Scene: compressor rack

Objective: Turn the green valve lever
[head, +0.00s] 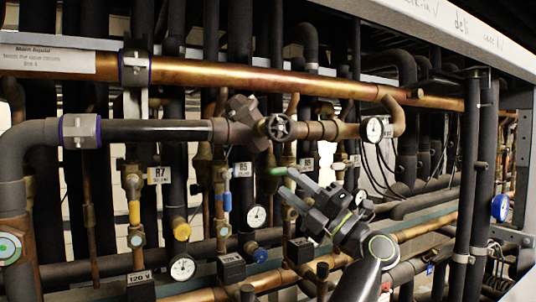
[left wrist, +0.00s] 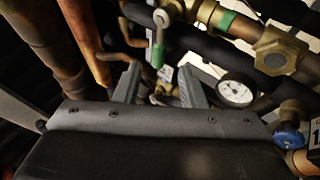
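The green valve lever (head: 279,171) shows in the head view as a small green tip just beyond the fingertips of my left gripper (head: 287,181). In the left wrist view, the green lever end (left wrist: 158,54) hangs on a bent metal stem and lies between the lines of the two fingers, near the fingertips. My left gripper (left wrist: 159,68) is open, with a clear gap between its fingers. I cannot tell whether either finger touches the lever. My right gripper is not in view.
A copper pipe (head: 220,75) runs across above the gripper, with a round handwheel (head: 279,127) below it. Pressure gauges (head: 256,215) and dark vertical pipes crowd the rack. In the left wrist view, a gauge (left wrist: 235,90) and a blue knob (left wrist: 288,136) sit right of the fingers.

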